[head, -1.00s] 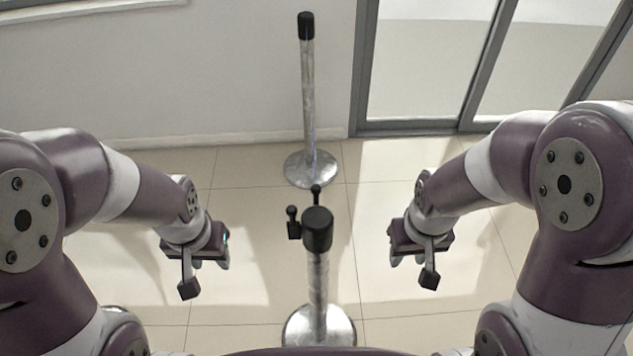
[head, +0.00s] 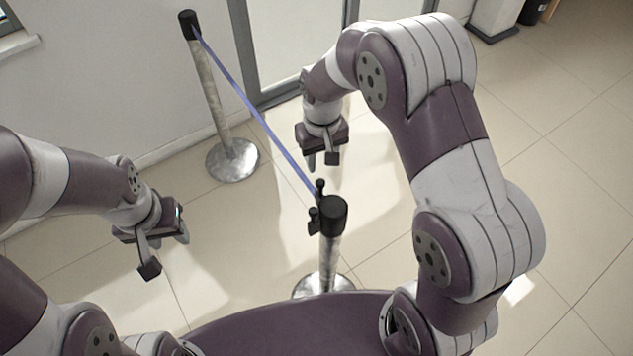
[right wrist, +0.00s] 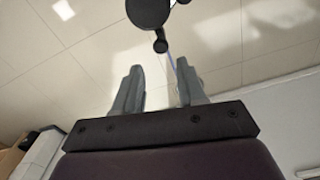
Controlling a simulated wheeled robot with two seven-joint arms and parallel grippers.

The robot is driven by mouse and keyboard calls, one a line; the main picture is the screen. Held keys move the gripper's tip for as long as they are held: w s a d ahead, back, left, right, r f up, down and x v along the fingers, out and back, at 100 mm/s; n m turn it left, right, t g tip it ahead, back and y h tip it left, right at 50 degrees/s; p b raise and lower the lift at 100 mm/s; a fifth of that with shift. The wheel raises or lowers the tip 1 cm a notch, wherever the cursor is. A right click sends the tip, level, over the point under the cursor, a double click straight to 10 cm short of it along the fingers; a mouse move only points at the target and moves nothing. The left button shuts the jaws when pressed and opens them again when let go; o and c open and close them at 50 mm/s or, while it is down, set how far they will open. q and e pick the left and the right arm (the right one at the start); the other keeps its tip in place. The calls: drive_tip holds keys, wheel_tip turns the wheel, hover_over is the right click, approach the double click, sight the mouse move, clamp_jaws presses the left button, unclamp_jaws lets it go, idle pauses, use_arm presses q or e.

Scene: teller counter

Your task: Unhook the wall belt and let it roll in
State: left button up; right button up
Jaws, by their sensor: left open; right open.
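A thin blue belt (head: 254,112) is stretched taut from the black head of the far post (head: 209,80) to the near post (head: 332,215). At its near end are small black knobbed parts (head: 318,200) beside the near post's black head. My right gripper (head: 322,158) is open and empty, beyond the near post and to the right of the belt. In the right wrist view the black knob (right wrist: 161,46) and part of the belt (right wrist: 172,64) show beyond the open fingers. My left gripper (head: 165,250) is open and empty, left of the near post.
Both posts stand on round metal bases; the far base (head: 232,160) is near the white wall (head: 110,80). A grey-framed glass door (head: 285,45) is behind. The tiled floor (head: 570,190) at right is clear.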

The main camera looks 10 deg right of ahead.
sight(319, 181)
drive_tip(key=f+p, duration=0.1)
drive_tip(key=f, duration=0.4)
drive_tip(key=f+p, duration=0.1)
drive_tip(key=f, duration=0.3)
drive_tip(key=shift+a+f, duration=0.2)
drive_tip(key=shift+f, duration=0.15)
drive_tip(key=shift+d+f, duration=0.2)
drive_tip(key=shift+f, duration=0.35)
drive_tip(key=shift+a, duration=0.1)
clamp_jaws()
